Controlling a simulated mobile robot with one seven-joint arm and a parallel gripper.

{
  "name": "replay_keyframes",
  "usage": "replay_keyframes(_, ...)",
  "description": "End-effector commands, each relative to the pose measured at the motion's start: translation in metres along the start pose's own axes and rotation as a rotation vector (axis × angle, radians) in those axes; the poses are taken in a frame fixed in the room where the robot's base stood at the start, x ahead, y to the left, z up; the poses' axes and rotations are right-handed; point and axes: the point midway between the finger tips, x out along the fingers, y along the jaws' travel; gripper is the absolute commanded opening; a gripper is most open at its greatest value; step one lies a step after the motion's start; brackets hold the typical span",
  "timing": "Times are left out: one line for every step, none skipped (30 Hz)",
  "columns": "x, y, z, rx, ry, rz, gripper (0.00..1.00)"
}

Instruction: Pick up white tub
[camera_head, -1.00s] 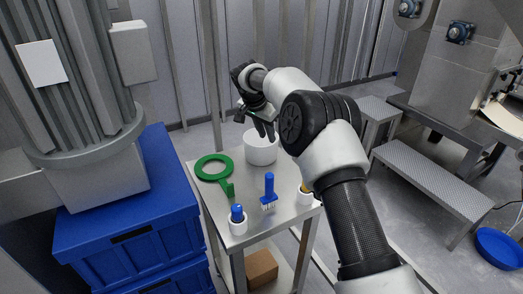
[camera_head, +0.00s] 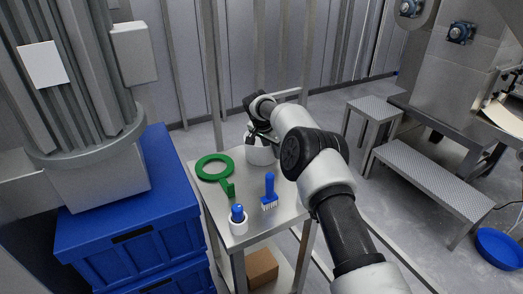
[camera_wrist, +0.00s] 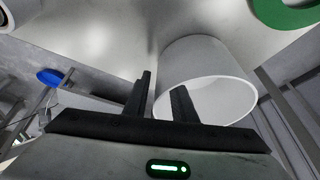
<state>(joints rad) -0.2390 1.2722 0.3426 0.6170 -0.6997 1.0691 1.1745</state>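The white tub (camera_head: 260,157) stands at the back of the small metal table, partly hidden behind my arm. In the wrist view the tub (camera_wrist: 205,62) shows its round open rim. My gripper (camera_wrist: 163,80) is open at this rim. One finger appears in front of the tub's opening or inside it, and the other is outside the wall; a gap shows between them. I cannot tell whether either finger touches the wall. In the head view my gripper (camera_head: 260,137) is at the tub's top, its fingers hard to make out.
On the metal table (camera_head: 250,220) are a green ring-shaped tool (camera_head: 213,168), a blue brush (camera_head: 269,190) and a white cup with a blue item (camera_head: 238,222). Blue crates (camera_head: 130,220) stand at left. Metal steps (camera_head: 430,180) stand at right.

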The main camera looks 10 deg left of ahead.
Motion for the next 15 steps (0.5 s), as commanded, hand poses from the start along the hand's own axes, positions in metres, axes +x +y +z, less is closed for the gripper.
replay_keyframes(-0.0002, 0.0000, 0.0000, 0.000, 0.000, 0.000, 0.24)
replay_keyframes(-0.0002, 0.0000, 0.0000, 0.000, 0.000, 0.000, 0.24)
replay_keyframes(-0.0002, 0.0001, 0.0000, 0.000, 0.000, 0.000, 0.19)
replay_keyframes(-0.0002, 0.0001, 0.0000, 0.000, 0.000, 0.000, 0.14)
replay_keyframes(-0.0002, 0.0001, 0.0000, 0.000, 0.000, 0.000, 0.09)
replay_keyframes(-0.0002, 0.0001, 0.0000, 0.000, 0.000, 0.000, 0.02)
replay_keyframes(-0.0002, 0.0001, 0.0000, 0.000, 0.000, 0.000, 0.00)
replay_keyframes(-0.0002, 0.0001, 0.0001, 0.000, 0.000, 0.000, 0.00)
replay_keyframes(-0.0002, 0.0002, 0.0001, 0.000, 0.000, 0.001, 0.00)
replay_keyframes(-0.0002, 0.0002, 0.0001, 0.000, 0.000, 0.001, 0.00)
replay_keyframes(-0.0002, 0.0002, 0.0001, 0.000, 0.000, 0.001, 0.00)
replay_keyframes(-0.0005, 0.0001, -0.0002, 0.000, 0.000, 0.000, 0.00)
replay_keyframes(-0.0004, 0.0001, -0.0002, 0.000, 0.000, 0.000, 0.00)
replay_keyframes(-0.0004, 0.0001, -0.0002, 0.000, 0.000, 0.000, 0.00)
replay_keyframes(-0.0004, 0.0001, -0.0002, 0.000, 0.000, 0.000, 0.00)
